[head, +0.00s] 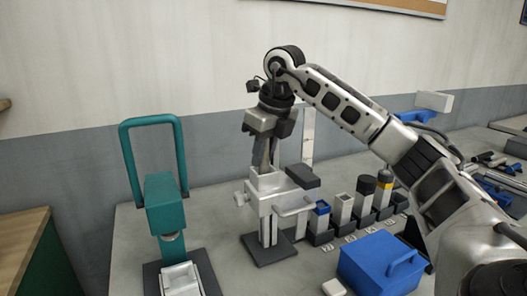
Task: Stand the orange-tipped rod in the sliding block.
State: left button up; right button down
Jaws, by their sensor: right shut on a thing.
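My right gripper (264,155) points down from the arched right arm, right above a pale metal stand. It is shut on a slim thing, taken as the orange-tipped rod, mostly hidden by the fingers. No orange tip shows. The pale block on the stand (267,186), which looks like the sliding block, is directly below the fingertips. I cannot tell whether the held thing is in the block or only over it. My left gripper is not in view.
A teal press (166,203) with a tall handle stands at the left. A rack (318,238) to the right holds several upright pieces, one with a yellow band (385,184). A blue box (378,268) sits in front. Tools lie at the far right.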

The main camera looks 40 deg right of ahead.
jog(key=c, duration=1.5)
grip_release()
jog(key=shift+c, duration=0.2)
jog(key=v, duration=1.1)
jog(key=shift+p, duration=0.4)
jog(key=shift+s, duration=0.1)
jog(key=shift+f, duration=0.1)
